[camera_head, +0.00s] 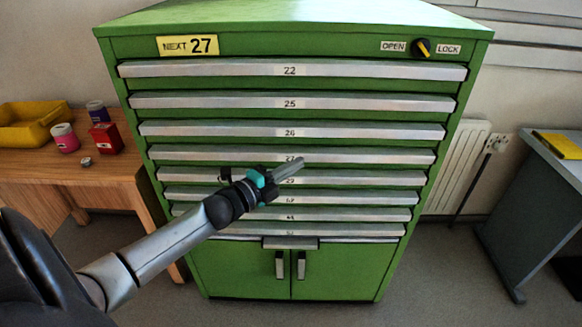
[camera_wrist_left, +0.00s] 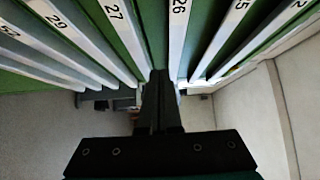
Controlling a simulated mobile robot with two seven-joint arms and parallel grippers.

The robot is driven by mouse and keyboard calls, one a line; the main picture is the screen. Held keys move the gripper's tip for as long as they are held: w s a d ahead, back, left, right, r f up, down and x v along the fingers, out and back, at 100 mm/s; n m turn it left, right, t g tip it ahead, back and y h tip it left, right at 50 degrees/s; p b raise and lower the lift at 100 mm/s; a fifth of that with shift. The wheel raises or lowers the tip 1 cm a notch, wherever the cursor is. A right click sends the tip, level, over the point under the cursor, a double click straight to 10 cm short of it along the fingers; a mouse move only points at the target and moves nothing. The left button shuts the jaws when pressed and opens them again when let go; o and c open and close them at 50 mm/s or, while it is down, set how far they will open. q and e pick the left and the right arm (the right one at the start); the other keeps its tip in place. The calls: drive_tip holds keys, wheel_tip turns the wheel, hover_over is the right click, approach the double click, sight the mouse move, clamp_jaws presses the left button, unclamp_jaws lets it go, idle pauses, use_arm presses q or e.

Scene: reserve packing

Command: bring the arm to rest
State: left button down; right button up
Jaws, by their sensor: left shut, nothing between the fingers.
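My left gripper (camera_head: 288,169) is shut and empty. In the head view it reaches in from the left, in front of the drawer labelled 27 of a green cabinet (camera_head: 275,190). In the left wrist view the closed fingers (camera_wrist_left: 158,100) point towards the drawer fronts, near the handles marked 26 (camera_wrist_left: 178,40) and 27 (camera_wrist_left: 112,35). I cannot tell whether the fingertips touch the cabinet. All the drawers look closed. My right gripper is in neither view.
A wooden table (camera_head: 110,170) at left holds a yellow bin (camera_head: 30,125), a red box (camera_head: 106,138) and small jars. A grey table (camera_head: 540,190) stands at right.

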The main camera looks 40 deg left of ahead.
use_arm(q)
drive_tip(key=s+f+n+g+y+b, duration=0.1)
drive_tip(key=s+f+n+g, duration=0.4)
drive_tip(key=f, duration=0.7)
drive_tip(key=s+f+n+y+b, duration=0.1)
drive_tip(key=s+f+n+y, duration=0.15)
drive_tip(key=s+f, duration=0.65)
drive_tip(key=s+f+n+g+y+b, duration=0.1)
drive_tip(key=s+f+n+g+b, duration=0.2)
drive_tip(key=f, duration=1.2)
drive_tip(key=s+d+f+n+g, duration=0.2)
drive_tip(key=s+d+f, duration=0.3)
drive_tip(key=s, duration=0.4)
drive_tip(key=s+d+f+n+g+b, duration=0.1)
drive_tip(key=s+d+f+n+g, duration=0.2)
drive_tip(key=s, duration=0.7)
drive_tip(key=s+d+f+n+g+h, duration=0.1)
drive_tip(key=s+d+f+n+g, duration=0.1)
drive_tip(key=s+d+f, duration=0.4)
drive_tip(key=s+f+g, duration=0.1)
drive_tip(key=s+f, duration=0.3)
drive_tip(key=shift+d+g+b, duration=0.3)
drive_tip(key=shift+d, duration=0.1)
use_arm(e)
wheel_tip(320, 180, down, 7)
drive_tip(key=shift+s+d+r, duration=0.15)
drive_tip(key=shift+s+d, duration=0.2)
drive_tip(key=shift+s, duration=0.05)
